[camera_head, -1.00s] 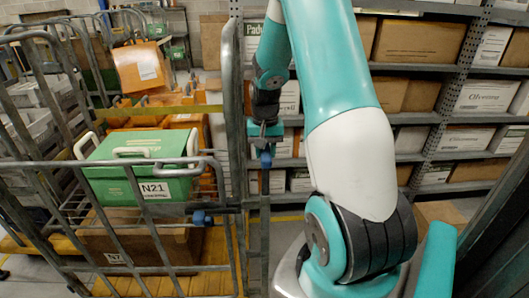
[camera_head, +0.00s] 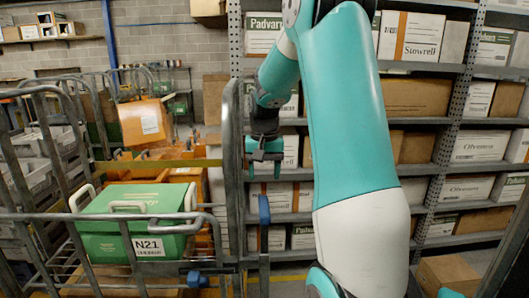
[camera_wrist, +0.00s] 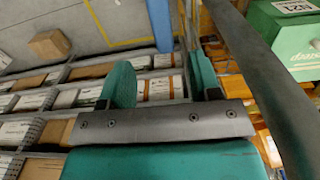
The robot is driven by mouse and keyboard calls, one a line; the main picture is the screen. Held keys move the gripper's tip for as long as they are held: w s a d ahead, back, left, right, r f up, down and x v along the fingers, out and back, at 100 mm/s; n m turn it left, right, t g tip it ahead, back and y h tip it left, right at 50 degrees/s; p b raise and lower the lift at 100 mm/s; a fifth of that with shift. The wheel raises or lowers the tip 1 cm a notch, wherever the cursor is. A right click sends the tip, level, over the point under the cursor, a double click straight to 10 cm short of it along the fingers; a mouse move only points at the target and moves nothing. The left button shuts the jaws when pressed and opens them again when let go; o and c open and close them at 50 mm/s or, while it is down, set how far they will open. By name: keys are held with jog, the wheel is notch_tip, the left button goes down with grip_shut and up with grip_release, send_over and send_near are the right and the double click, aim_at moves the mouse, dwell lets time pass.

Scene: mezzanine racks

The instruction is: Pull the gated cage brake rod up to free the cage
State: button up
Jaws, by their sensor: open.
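The cage (camera_head: 232,190) has grey metal bars and stands at left centre in the head view. An upright rod with a blue grip (camera_head: 264,210), likely the brake rod, stands just right of the cage's corner post. My gripper (camera_head: 264,172) is open and empty above the blue grip, fingers pointing down, with a visible gap. In the wrist view a blue bar (camera_wrist: 159,25) shows beyond and between my teal fingers (camera_wrist: 165,80), apart from them. A blue knob (camera_head: 197,279) sits low on the cage's front gate (camera_head: 100,216).
A green crate labelled N21 (camera_head: 135,200) sits inside the cage. Racks with boxes (camera_head: 415,97) stand behind and to the right. A loose carton (camera_head: 447,273) is at lower right. The cage post (camera_head: 232,130) stands close left of my gripper.

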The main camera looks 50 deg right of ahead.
notch_tip(320, 180, up, 7)
dwell(0.3)
dwell(0.5)
jog(key=s+a+f+n+t+y, duration=0.15)
jog(key=a+n, duration=0.75)
jog(key=a, duration=1.4)
jog(key=s+a+f+n+g+y, duration=0.1)
jog(key=s+a+f+n+y, duration=0.1)
jog(key=s+a+n, duration=0.6)
jog(key=s+a, duration=0.6)
jog(key=a, duration=0.2)
jog(key=shift+f+y, duration=0.35)
jog(key=shift+f, duration=0.05)
jog(key=shift+w+g, duration=0.1)
jog(key=shift+g, duration=0.15)
